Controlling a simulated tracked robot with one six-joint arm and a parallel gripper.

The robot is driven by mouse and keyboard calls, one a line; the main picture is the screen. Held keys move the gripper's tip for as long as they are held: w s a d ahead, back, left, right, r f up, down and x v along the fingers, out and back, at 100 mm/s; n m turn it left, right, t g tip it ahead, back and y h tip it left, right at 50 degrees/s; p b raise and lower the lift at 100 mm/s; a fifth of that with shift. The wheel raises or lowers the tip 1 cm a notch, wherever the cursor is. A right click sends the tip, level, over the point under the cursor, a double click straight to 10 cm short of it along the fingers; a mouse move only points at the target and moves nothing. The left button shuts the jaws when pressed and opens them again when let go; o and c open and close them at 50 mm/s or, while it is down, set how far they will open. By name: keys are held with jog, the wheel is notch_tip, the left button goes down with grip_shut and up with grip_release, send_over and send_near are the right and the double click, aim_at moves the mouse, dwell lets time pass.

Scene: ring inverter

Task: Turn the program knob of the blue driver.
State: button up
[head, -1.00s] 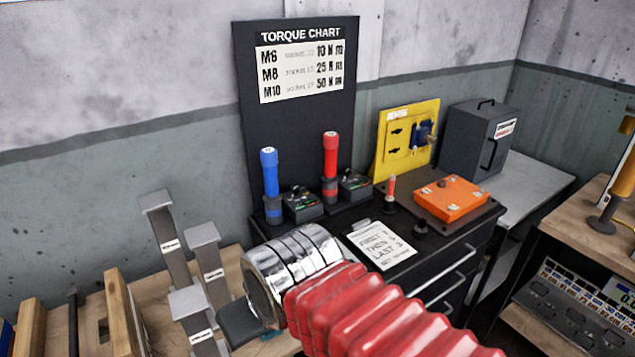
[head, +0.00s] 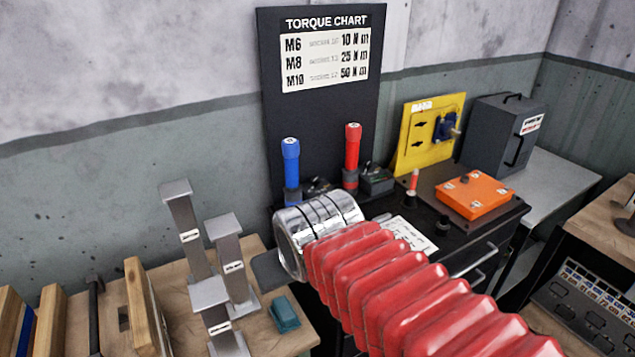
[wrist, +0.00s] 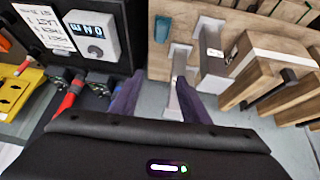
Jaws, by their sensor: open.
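The blue driver (head: 291,165) stands upright in front of the black torque chart board, its base hidden behind the chrome rings of my arm. A dark box (head: 320,187) beside it is mostly hidden, and I cannot make out its knob. The red driver (head: 352,150) stands to the right with its own dark box (head: 377,179). My gripper (head: 268,270) shows only as a dark piece left of the chrome rings, over the bench side. In the wrist view my gripper (wrist: 160,100) has its two fingers apart with nothing between them. The red driver (wrist: 72,95) shows left of them there.
Several grey posts (head: 210,293) stand on the wooden bench at the lower left, close to my gripper. A red and white pin (head: 413,182) and an orange box (head: 471,195) sit on the black cabinet. A yellow panel (head: 425,150) stands behind.

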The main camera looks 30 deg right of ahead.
jog(key=w+d+r+m+t+h, duration=0.15)
jog(key=w+d+t+h, duration=0.25)
jog(key=w+d, duration=1.6)
jog(key=n+t+y, duration=0.2)
jog(key=t+y, duration=0.1)
jog(key=y, duration=0.1)
send_near(316, 180)
jog(key=v, duration=0.5)
jog(key=shift+s+d+r, duration=0.15)
jog(key=shift+s+d, duration=0.1)
jog(key=shift+s, duration=0.15)
jog(key=shift+w, duration=0.15)
jog(key=x, duration=1.3)
jog(key=shift+w+a, duration=0.2)
jog(key=shift+w, duration=0.05)
jog(key=shift+c, duration=0.4)
